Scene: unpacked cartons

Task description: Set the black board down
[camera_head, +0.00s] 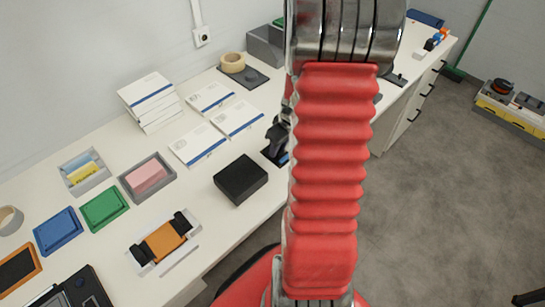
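A black, thick square block (241,182) lies near the front edge of the white table, left of my red arm; it may be the black board. A flat dark board (256,77) lies farther back with a tan tape roll on it. My arm's red sleeve fills the middle of the view and hides part of the table. My gripper does not show clearly; whether it holds anything is hidden. A dark upright thing (277,140) is partly covered by the sleeve, and I cannot tell what it is.
White boxes (149,97) are stacked at the back, with several flat ones (209,98) beside them. Grey trays (147,178), blue (58,230) and green (104,208) pads, and an orange-and-black item (163,242) crowd the left. Bare table surrounds the black block.

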